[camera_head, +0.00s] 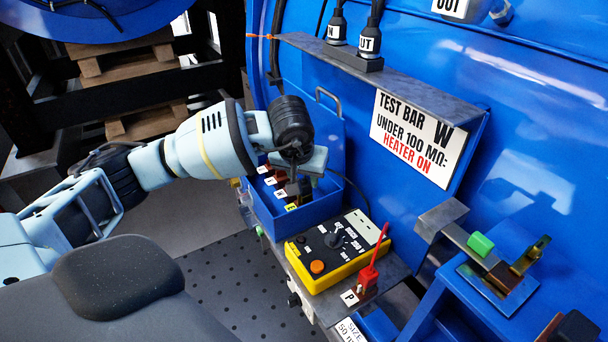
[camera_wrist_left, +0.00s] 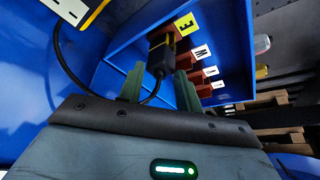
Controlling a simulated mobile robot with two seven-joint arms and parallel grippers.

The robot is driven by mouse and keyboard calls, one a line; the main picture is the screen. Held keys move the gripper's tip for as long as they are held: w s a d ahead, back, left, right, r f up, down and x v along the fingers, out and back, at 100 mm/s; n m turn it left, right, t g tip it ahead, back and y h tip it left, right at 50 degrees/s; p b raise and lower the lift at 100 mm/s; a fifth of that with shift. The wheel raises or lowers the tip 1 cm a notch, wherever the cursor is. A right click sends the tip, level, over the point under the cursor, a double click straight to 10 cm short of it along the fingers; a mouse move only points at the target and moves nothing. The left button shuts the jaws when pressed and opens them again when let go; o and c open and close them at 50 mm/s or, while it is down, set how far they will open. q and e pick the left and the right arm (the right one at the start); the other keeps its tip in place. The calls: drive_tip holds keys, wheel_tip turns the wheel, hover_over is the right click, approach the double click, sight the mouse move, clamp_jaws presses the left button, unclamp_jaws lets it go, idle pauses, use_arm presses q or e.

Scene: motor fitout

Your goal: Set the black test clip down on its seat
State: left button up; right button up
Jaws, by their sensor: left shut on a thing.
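My left gripper (camera_head: 297,184) reaches down into the blue terminal box (camera_head: 268,214). It is shut on the black test clip (camera_wrist_left: 159,62), whose dark body shows between the two greenish fingers in the left wrist view. A black lead runs from the clip and loops to the left. The clip's far end is at or close to the copper-coloured terminal beside the yellow E label (camera_wrist_left: 186,24); I cannot tell whether they touch. In the head view the gripper mostly hides the clip. My right gripper is not in view.
A yellow tester (camera_head: 322,262) with dials stands on the shelf right of the box. A red clip (camera_head: 369,274) stands upright at the P label (camera_head: 349,298). More labelled terminals (camera_wrist_left: 204,72) line the box. A metal ledge with a test sign (camera_head: 416,138) overhangs behind.

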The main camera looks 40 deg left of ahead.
use_arm(q)
drive_tip(key=shift+f, duration=0.2)
drive_tip(key=o, duration=1.1)
drive_tip(key=shift+c, duration=0.2)
drive_tip(key=v, duration=0.7)
drive_tip(key=shift+r, duration=0.4)
drive_tip(key=shift+s, duration=0.15)
